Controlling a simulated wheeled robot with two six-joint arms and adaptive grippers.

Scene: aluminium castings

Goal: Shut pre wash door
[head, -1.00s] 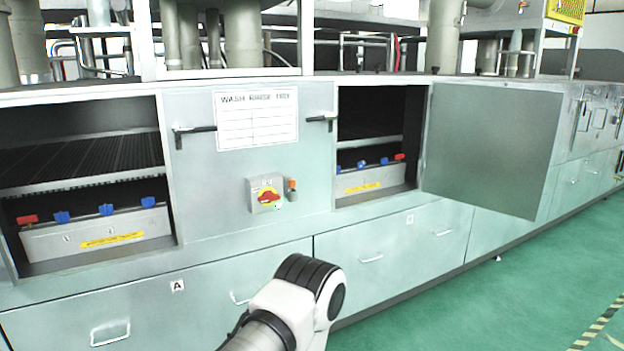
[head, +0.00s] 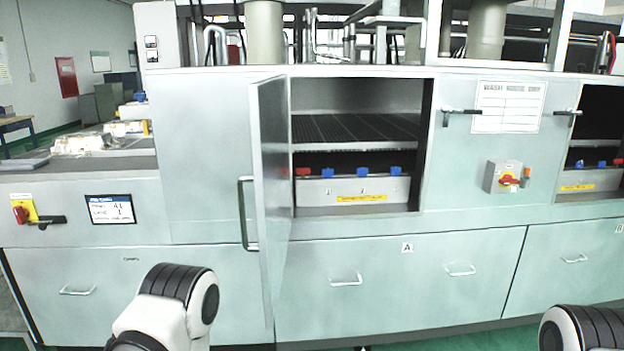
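A grey metal door (head: 271,190) stands open at the left side of a washer compartment, swung out towards me and seen nearly edge-on. Its bar handle (head: 243,215) is on the face turned to the left. The compartment opening (head: 357,100) shows a dark rack and a grey box with blue and red valves. Parts of my two arms show at the bottom, one left of centre and one at the right edge. Neither gripper is in view.
A second open compartment (head: 595,130) is at the right edge. A conveyor (head: 80,165) with castings lies at the left. Drawers (head: 360,290) run below.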

